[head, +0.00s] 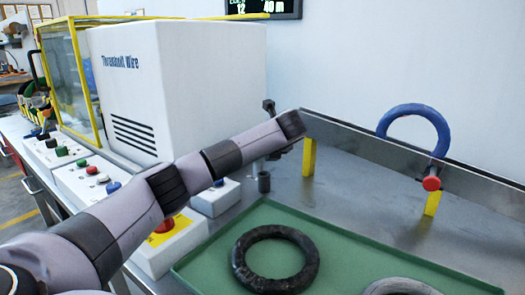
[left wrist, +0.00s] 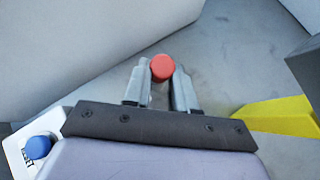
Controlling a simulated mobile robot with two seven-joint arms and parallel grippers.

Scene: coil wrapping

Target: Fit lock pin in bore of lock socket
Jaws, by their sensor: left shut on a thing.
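My left gripper (left wrist: 161,82) is shut on a lock pin, whose round red head (left wrist: 163,67) shows between the two grey fingertips in the left wrist view. In the head view my left arm reaches across to the bench beside the white machine; its wrist hides most of the fingers and the pin. A small dark upright cylinder (head: 264,182), perhaps the lock socket, stands on the bench just below the wrist. Its bore cannot be made out, and I cannot tell whether the pin touches it. My right gripper is not in view.
The white machine (head: 180,85) stands close left of the wrist. A button box with a blue button (left wrist: 38,147) and a yellow post (head: 309,157) flank the spot. A green tray (head: 345,243) holds a black coil (head: 242,272).

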